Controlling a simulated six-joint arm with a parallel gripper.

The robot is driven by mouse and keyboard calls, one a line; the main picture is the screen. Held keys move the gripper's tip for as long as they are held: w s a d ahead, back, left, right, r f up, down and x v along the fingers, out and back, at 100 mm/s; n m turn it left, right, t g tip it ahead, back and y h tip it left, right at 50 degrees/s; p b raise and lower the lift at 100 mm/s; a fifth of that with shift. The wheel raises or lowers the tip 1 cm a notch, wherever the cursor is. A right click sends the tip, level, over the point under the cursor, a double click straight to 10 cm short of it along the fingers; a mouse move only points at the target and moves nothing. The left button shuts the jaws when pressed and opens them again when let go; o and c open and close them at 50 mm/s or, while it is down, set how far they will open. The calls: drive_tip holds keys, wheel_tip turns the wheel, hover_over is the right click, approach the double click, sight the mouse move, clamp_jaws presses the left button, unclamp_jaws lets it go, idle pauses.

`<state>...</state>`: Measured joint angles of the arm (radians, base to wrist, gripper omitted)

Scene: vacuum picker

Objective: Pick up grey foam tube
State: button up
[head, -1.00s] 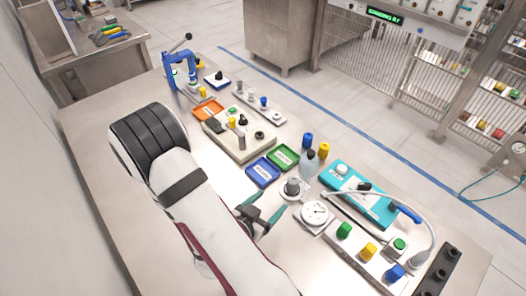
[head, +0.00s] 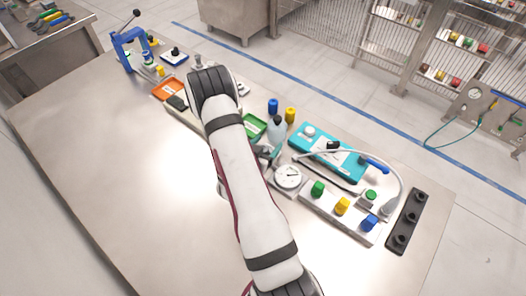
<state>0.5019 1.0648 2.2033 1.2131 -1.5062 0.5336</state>
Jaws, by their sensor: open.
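My gripper (head: 268,155) shows only in part. My white forearm covers most of it, and a green-grey finger shows at the arm's right edge, close to the round dial gauge (head: 288,177) and the clear dark-capped bottle (head: 277,130). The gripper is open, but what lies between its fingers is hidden. I cannot make out a grey foam tube now. The beige tray, where a small grey upright cylinder stood earlier, and the grey knobbed piece beside the gauge are largely behind my arm.
Blue (head: 273,106) and yellow (head: 290,115) cylinders stand behind the bottle. A teal case (head: 318,150) with a curved hose, a button strip (head: 339,210) and a black holed rail (head: 407,222) lie right. An orange tray (head: 169,89) and blue press (head: 131,50) stand left. The table's left is bare.

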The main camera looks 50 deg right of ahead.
clamp_jaws()
idle(0.3)
